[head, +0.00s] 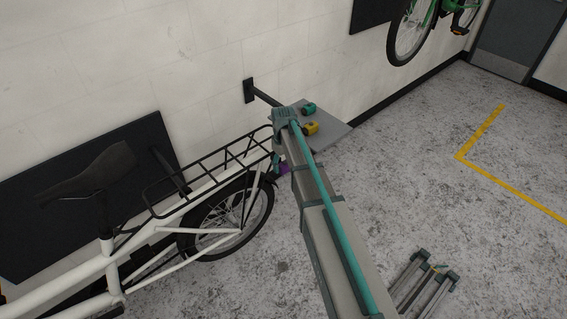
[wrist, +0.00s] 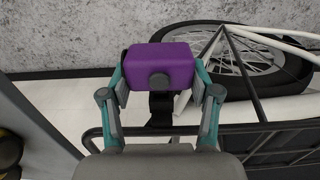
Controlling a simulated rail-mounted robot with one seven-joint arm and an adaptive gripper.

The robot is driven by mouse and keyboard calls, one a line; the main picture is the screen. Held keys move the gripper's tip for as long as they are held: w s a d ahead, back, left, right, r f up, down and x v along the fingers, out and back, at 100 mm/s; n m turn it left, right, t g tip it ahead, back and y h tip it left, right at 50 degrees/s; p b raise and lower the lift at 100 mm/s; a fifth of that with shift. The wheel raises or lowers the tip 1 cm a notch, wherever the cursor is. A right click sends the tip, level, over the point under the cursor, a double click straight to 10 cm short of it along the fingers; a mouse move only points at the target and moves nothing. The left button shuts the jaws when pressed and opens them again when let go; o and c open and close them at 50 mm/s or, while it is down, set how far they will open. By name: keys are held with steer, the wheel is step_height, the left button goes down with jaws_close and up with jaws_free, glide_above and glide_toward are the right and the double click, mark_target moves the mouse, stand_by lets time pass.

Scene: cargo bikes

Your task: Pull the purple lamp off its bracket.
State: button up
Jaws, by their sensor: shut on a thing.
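The purple lamp (wrist: 162,65) is a rounded box with a dark round knob, large in the centre of the wrist view. My gripper (wrist: 160,88) has its two teal and grey fingers against the lamp's left and right sides, shut on it. A dark bracket (wrist: 160,108) shows just below the lamp, towards the rack; whether the two still touch cannot be told. In the head view a small purple part of the lamp (head: 283,169) shows beside my arm, at the rear end of the white bike's rack. My arm hides most of my gripper there.
The white cargo bike (head: 105,270) has a black rear rack (head: 215,165) and a rear wheel (head: 228,218) close by. A grey shelf (head: 325,136) holds a teal lamp (head: 308,108) and a yellow lamp (head: 310,128). The floor to the right is mostly open.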

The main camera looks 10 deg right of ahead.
steer(key=s+d, duration=0.3)
steer(key=s, duration=0.3)
steer(key=shift+d, duration=0.3)
stand_by(0.8)
steer(key=shift+s, duration=0.15)
stand_by(0.4)
